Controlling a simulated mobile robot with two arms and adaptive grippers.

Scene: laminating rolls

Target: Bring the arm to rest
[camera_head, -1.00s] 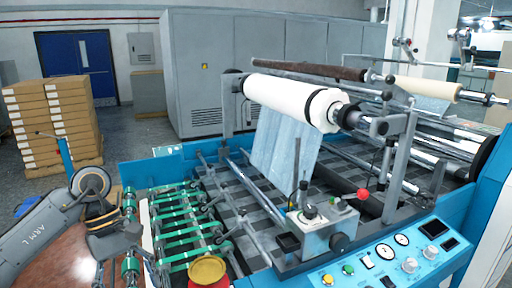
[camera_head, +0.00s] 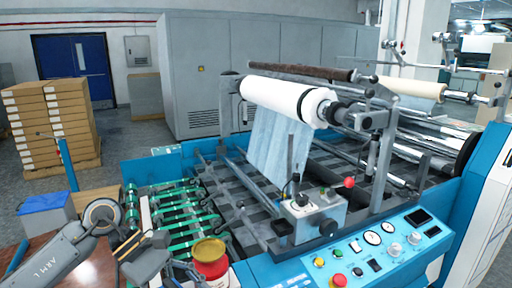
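My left arm (camera_head: 62,258) comes in from the lower left over a brown tabletop. Its gripper (camera_head: 172,268) is low in the view, just left of a red jar with a yellow lid (camera_head: 210,262). The fingers are small and partly cut off by the lower edge, so I cannot tell whether they are open or shut, or whether they touch the jar. No held object shows clearly. My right arm and gripper are not in view.
A blue laminating machine (camera_head: 290,262) with a white roll (camera_head: 285,100) and control panel fills the middle and right. Green rollers (camera_head: 185,222) lie beyond my gripper. A blue-topped bin (camera_head: 45,207) stands at the left, with stacked cartons (camera_head: 50,120) behind.

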